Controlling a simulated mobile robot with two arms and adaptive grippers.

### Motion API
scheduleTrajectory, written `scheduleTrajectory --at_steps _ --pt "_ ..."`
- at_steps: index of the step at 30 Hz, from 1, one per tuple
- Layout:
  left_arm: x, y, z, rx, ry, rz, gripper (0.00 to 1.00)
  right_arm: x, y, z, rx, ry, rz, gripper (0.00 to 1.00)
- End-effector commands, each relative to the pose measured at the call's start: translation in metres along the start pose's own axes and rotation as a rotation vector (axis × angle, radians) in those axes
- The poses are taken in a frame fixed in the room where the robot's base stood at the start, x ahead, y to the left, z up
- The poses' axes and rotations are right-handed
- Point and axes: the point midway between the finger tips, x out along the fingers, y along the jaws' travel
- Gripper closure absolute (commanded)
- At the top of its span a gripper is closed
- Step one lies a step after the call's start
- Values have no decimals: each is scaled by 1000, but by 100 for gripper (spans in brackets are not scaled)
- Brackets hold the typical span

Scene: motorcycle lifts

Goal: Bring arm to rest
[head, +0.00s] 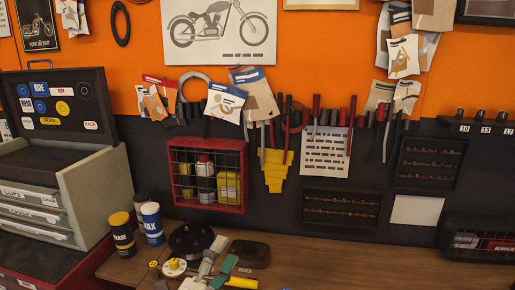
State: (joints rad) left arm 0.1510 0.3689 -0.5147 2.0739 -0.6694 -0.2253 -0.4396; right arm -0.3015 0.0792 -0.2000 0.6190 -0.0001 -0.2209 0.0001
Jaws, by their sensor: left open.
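My left gripper (220,258) shows at the bottom edge of the head view, left of the middle. Its pale grey and green parts reach up over the wooden workbench (340,262). It is open, and I see nothing held in it. It appears in front of the small items on the bench; whether it touches any of them I cannot tell. Most of my left arm is below the picture. My right gripper is not in view.
A dark round part (190,238) lies close by. A grey toolbox (90,190) stands at left. A red wire basket (207,176) hangs on the wall. The bench's right side looks mostly clear.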

Motion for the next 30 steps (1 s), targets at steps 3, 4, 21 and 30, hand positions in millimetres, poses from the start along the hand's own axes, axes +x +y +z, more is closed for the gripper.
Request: scheduleTrajectory --at_steps 3,4,21,30 --pt "-53 45 49 -346 -336 170 41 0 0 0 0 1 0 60" --pt "-70 58 58 -428 -419 214 41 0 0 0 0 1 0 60" --pt "-336 164 34 -1173 -1371 795 41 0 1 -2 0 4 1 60" --pt "-380 207 21 -1237 -1518 904 41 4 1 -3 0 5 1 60"
